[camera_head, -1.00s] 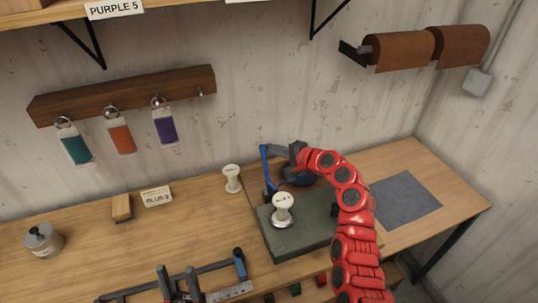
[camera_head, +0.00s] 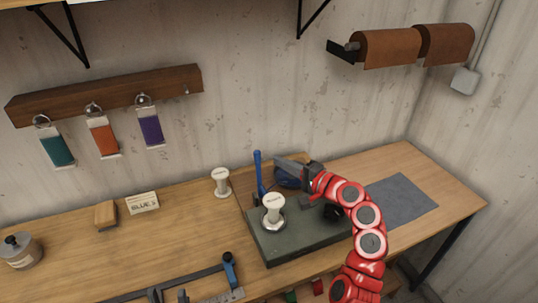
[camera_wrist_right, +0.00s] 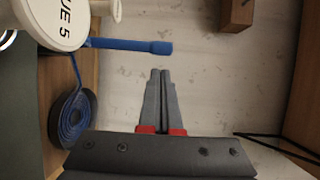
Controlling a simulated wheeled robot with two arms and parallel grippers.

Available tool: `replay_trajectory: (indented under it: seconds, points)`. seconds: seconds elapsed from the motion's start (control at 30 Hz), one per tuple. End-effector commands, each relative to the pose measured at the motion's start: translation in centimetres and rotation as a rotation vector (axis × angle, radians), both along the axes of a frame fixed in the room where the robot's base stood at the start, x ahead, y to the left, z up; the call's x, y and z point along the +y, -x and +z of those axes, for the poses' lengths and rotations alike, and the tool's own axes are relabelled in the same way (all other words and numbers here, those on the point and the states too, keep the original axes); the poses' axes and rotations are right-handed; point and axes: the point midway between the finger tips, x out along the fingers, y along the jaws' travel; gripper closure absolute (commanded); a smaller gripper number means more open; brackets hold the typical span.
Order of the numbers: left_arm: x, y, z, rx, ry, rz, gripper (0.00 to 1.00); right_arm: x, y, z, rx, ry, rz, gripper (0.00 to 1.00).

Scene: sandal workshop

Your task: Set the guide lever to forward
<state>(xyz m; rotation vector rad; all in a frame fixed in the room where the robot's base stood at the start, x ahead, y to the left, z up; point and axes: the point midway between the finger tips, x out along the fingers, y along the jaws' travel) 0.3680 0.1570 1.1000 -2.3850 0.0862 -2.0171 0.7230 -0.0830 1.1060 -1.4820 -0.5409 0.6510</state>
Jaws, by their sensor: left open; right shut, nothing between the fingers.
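The blue guide lever (camera_head: 258,173) stands nearly upright at the back left of the dark green machine block (camera_head: 300,245). In the right wrist view the blue lever (camera_wrist_right: 130,45) runs across the upper left, its thicker end just above the fingertips. My right gripper (camera_head: 277,160) is shut and empty, a little right of the lever and apart from it. Its closed fingers (camera_wrist_right: 160,72) show in the right wrist view.
A white spool (camera_head: 273,204) stands on the block, partly seen as a lettered disc (camera_wrist_right: 60,22). Another spool (camera_head: 221,183) stands behind left. A coiled blue strap (camera_wrist_right: 70,118) lies beside the machine. A blue-ended clamp (camera_head: 229,266) lies in front. A grey mat (camera_head: 400,200) is at right.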

Motion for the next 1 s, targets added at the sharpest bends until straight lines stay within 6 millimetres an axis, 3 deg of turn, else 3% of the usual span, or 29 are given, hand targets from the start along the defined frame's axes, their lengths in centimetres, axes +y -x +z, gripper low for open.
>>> replay_trajectory:
  seconds: [0.3,0.5,1.0]
  points:
    - [0.0,0.0,0.1,0.0,0.0,0.0,0.5,-5.7,5.6,0.5,-0.002,-0.003,-0.007,1.0]
    - [0.0,0.0,0.0,0.0,0.0,0.0,0.5,-7.7,7.9,0.6,-0.002,-0.003,-0.001,1.0]
    - [0.0,0.0,0.0,0.0,0.0,0.0,0.5,-8.4,8.8,0.7,-0.001,-0.001,0.001,1.0]
